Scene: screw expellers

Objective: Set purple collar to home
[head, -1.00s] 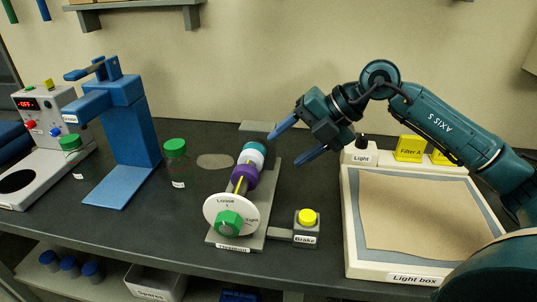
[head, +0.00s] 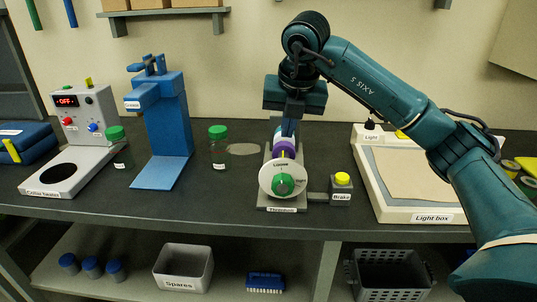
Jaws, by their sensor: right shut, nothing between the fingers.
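The purple collar (head: 284,150) sits on the shaft of the grey threaded device, behind its white dial (head: 271,191) with a green knob (head: 284,185). The dial reads "Loose" and "Tight". A pale and teal collar lies farther back on the shaft, mostly hidden by my right gripper (head: 288,132). My right gripper points down over the shaft at the back edge of the purple collar. Its fingers are shut with nothing between them; whether they touch a collar cannot be told. My left gripper is not in view.
A brake box (head: 341,188) with a yellow button stands right of the device, and the light box (head: 418,208) beyond it. A green-lidded jar (head: 218,150), a blue press (head: 168,125) and the collar heater (head: 72,170) stand left. The counter's front middle-left is clear.

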